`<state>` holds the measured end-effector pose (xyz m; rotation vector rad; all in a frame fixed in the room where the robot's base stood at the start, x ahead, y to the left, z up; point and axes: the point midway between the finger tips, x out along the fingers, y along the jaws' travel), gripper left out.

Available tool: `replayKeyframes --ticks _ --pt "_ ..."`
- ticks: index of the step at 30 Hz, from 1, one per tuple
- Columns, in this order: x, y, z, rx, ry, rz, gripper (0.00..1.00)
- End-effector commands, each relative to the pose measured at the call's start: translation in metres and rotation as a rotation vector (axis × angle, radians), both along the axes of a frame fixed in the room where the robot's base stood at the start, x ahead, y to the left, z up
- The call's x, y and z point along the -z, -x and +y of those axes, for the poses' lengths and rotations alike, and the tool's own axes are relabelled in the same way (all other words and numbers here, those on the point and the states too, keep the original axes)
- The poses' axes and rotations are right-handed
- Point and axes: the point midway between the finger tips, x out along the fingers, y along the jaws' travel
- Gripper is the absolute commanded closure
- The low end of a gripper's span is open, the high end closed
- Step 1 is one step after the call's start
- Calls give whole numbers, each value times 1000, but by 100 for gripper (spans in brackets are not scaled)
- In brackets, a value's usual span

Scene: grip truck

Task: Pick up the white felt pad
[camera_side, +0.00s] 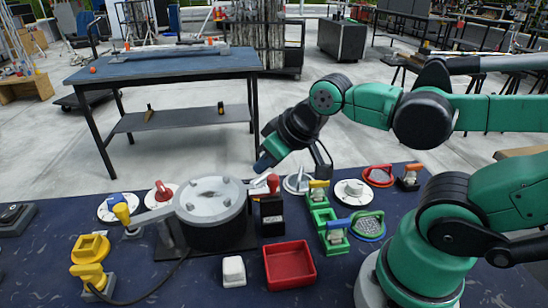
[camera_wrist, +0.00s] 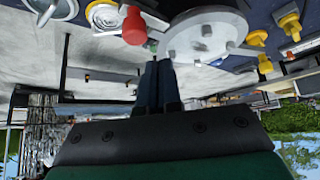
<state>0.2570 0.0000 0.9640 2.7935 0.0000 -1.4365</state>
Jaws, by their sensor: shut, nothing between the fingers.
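A small white block-like piece (camera_side: 233,271) stands on the dark blue table, left of the red tray; it looks like the white felt pad, though I cannot tell its material. I cannot make it out in the wrist view. My gripper (camera_side: 262,163) is above the far side of the table, near the grey round fixture (camera_side: 211,192), well away from the white piece. In the wrist view my gripper (camera_wrist: 153,66) is shut and empty, with its fingers together.
The red tray (camera_side: 288,268) is right of the white piece. A red-knobbed tool (camera_side: 272,204) stands beside the round fixture. Yellow parts (camera_side: 90,262) and a black cable are at left; green bins (camera_side: 327,228) are at right. Bare table lies around the white piece's front.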

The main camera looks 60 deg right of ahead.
Motion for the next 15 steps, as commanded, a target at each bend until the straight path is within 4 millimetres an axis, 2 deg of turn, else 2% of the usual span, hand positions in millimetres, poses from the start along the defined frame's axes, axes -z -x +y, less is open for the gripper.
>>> replayKeyframes --ticks 9,10,15 --pt "0 0 0 0 0 0 100" --pt "0 0 0 0 0 0 97" --pt "0 0 0 0 0 0 49"
